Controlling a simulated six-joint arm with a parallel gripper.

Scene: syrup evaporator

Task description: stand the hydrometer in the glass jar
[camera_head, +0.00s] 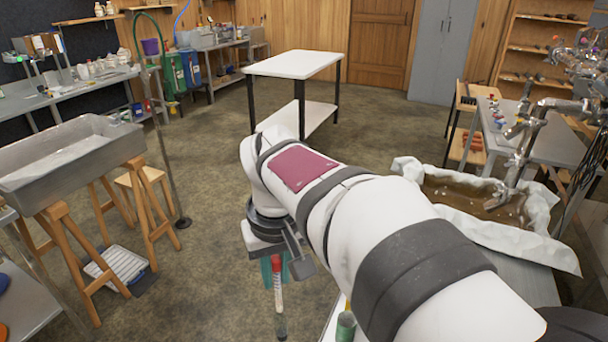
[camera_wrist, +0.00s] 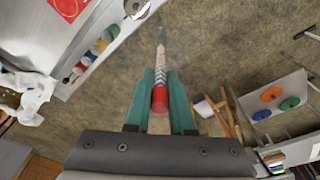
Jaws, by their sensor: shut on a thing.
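My gripper (camera_head: 272,268) hangs below the end of my arm at the lower middle of the head view. Its two teal fingers also show in the wrist view (camera_wrist: 160,82), shut on the red top of the hydrometer (camera_wrist: 160,58). The hydrometer is a thin tube with a red top, a pale banded stem and a clear lower end. In the head view the hydrometer (camera_head: 279,302) hangs nearly upright below the fingers, with floor behind it. I cannot make out the glass jar in either view; my arm hides part of the bench.
A green cylinder (camera_head: 346,326) stands at the bench edge below my arm. A pan of brown liquid (camera_head: 475,200) with a crumpled white lining lies at right. A steel trough (camera_head: 70,160) on wooden legs is at left. A white-topped table (camera_head: 296,64) stands behind, with open floor around it.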

